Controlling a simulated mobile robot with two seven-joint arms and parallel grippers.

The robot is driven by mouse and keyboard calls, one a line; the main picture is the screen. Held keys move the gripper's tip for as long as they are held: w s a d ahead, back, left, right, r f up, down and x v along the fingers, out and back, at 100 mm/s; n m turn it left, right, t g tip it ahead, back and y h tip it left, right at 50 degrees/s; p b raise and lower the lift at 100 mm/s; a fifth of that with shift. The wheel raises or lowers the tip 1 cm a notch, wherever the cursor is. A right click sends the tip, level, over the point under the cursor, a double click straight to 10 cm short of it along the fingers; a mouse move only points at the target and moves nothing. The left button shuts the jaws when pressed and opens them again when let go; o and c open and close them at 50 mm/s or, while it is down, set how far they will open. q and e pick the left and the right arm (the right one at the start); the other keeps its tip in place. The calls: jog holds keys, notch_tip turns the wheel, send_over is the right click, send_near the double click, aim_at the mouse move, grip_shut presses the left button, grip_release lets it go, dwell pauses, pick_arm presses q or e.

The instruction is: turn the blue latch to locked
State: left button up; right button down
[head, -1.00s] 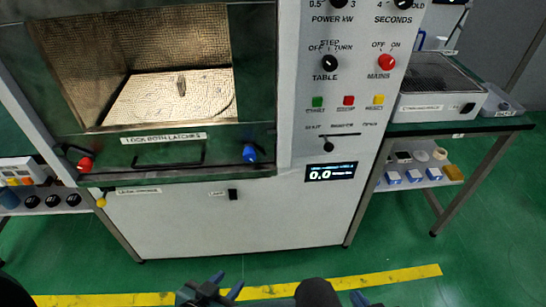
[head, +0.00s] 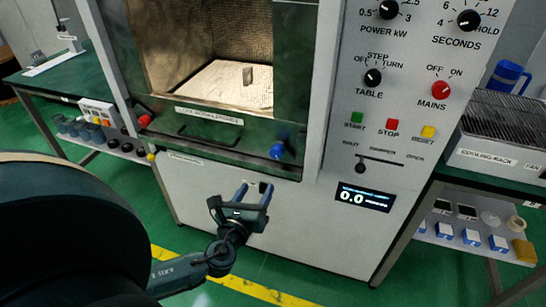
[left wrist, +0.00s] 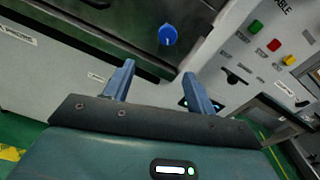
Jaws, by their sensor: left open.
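The blue latch (head: 277,151) sits at the lower right corner of the microwave door (head: 225,140). It also shows in the left wrist view (left wrist: 168,34), above and beyond the fingertips. A red latch (head: 145,120) is at the door's lower left corner. My left gripper (head: 254,190) is open and empty, below and slightly left of the blue latch, apart from it. Its two blue fingers also show in the left wrist view (left wrist: 158,72). My right gripper is not in view.
The control panel (head: 385,110) with knobs, buttons and a display (head: 364,197) is right of the door. A bench with a cooling rack (head: 500,140) stands at the right, another bench (head: 50,78) at the left. Green floor lies in front.

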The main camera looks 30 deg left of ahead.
aim_at(275, 155)
pick_arm(q)
jog(key=shift+m+t, duration=0.3)
jog(key=shift+m, duration=0.4)
jog(key=x, duration=0.8)
jog(key=r+x, duration=0.1)
jog(key=x, duration=0.3)
jog(key=shift+w+d, duration=0.15)
jog(key=shift+w, duration=0.75)
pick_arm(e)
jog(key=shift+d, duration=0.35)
pick_arm(q)
jog(key=shift+c, duration=0.7)
jog(key=c, duration=0.9)
jog(key=shift+o, duration=0.2)
